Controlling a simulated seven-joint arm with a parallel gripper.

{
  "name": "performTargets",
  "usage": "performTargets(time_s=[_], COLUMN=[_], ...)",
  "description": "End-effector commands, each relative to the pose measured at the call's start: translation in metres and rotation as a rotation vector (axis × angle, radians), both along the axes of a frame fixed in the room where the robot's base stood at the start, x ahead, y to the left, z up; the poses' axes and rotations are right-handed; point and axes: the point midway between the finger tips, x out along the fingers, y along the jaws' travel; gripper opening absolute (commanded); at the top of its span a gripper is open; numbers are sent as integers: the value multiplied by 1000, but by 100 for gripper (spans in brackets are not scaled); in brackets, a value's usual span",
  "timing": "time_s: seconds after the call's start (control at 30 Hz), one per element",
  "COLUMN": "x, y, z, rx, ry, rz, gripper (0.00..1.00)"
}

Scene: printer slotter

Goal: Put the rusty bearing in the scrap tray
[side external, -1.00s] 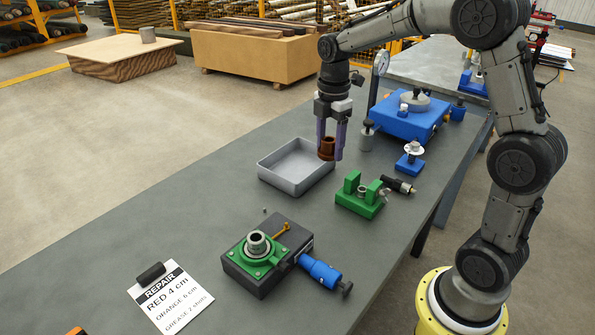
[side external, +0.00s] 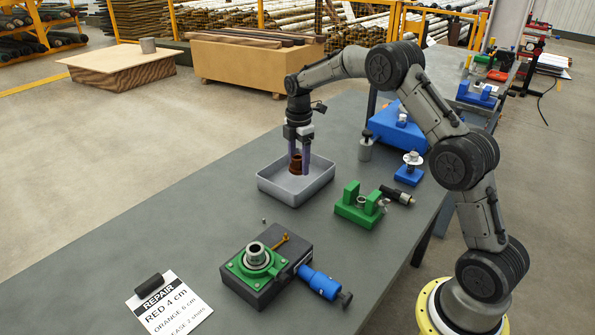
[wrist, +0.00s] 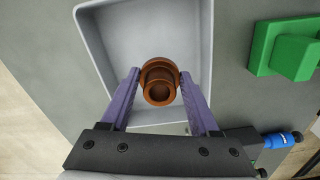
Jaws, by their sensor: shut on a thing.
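The rusty bearing (side external: 295,165) is a brown-orange stepped ring held between the two purple fingers of my gripper (side external: 299,168). In the wrist view the bearing (wrist: 160,83) sits between the fingertips of my gripper (wrist: 160,88), which are shut on it. The scrap tray (side external: 275,192) is a shallow light grey box on the bench. The bearing is over the tray's inside in both views. I cannot tell whether it touches the tray floor. The tray's wall (wrist: 92,45) and empty floor show around the bearing in the wrist view.
A green fixture (side external: 360,210) stands right of the tray. A dark block with a green plate (side external: 255,265) and blue handle lies in front. A repair card (side external: 170,303) lies at the front left. Blue fixtures (side external: 410,168) stand behind. The bench left of the tray is clear.

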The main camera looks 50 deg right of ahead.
Motion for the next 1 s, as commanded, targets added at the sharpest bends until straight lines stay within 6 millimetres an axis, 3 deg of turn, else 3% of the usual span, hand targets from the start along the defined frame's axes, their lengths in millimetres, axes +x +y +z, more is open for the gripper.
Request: performTargets(time_s=[0.17, 0.37, 0.77, 0.8, 0.93, 1.0], x=[7, 6, 6, 6, 6, 6], y=[-2, -2, -2, -2, -2, -2], z=[-10, -36, -41, -41, -41, -41], rx=[0, 0, -1, 0, 0, 0], ry=[-1, 0, -2, -1, -1, -1], rz=[0, 0, 0, 0, 0, 0], gripper=[0, 0, 0, 68, 91, 92])
